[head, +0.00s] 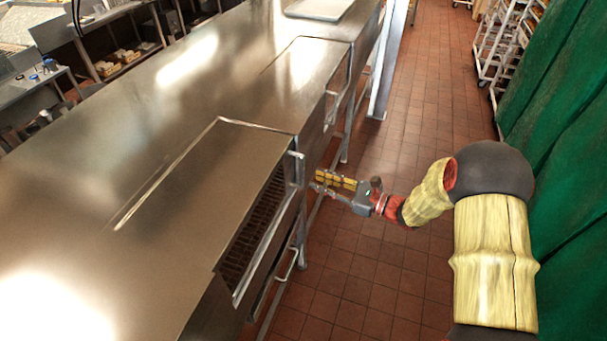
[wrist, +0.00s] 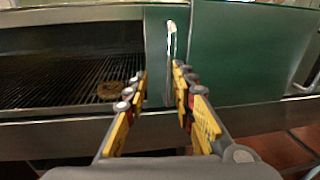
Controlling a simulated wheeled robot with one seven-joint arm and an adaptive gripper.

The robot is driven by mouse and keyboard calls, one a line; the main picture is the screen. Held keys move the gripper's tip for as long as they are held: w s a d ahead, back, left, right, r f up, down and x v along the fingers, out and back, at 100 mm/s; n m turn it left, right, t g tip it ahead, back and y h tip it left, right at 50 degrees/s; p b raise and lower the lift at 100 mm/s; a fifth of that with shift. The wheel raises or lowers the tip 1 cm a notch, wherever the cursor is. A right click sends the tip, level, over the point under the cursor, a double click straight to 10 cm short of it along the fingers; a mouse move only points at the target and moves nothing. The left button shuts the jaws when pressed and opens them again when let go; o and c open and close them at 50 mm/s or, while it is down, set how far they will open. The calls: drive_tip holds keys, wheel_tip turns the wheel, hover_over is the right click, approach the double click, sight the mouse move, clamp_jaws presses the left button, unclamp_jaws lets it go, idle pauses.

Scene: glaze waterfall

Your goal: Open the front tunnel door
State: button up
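The long steel tunnel machine (head: 210,110) has a front opening (head: 258,225) showing a dark grate inside; the opening is also at left in the wrist view (wrist: 60,60). A vertical handle (head: 297,168) stands at the opening's far end. In the wrist view, a pale upright handle (wrist: 171,45) is on a steel panel (wrist: 235,50) right of the opening. My gripper (head: 316,180) is just outside this handle, pointing at the machine. In the wrist view its fingers (wrist: 160,75) are spread and empty, with the handle ahead between them. I cannot tell whether they touch it.
A brown ring-shaped item (wrist: 110,90) lies on the grate. A lower bar handle (head: 288,265) sticks out below the opening. A green curtain (head: 560,160) hangs at right, with white racks (head: 505,40) behind. The tiled floor (head: 420,110) between is clear.

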drive_tip(key=f+m, duration=0.1)
drive_tip(key=t+b, duration=0.1)
drive_tip(key=b, duration=0.1)
hover_over(303, 185)
drive_tip(key=shift+w+f, duration=0.15)
drive_tip(key=shift+w, duration=0.2)
drive_tip(key=shift+c, duration=0.7)
clamp_jaws()
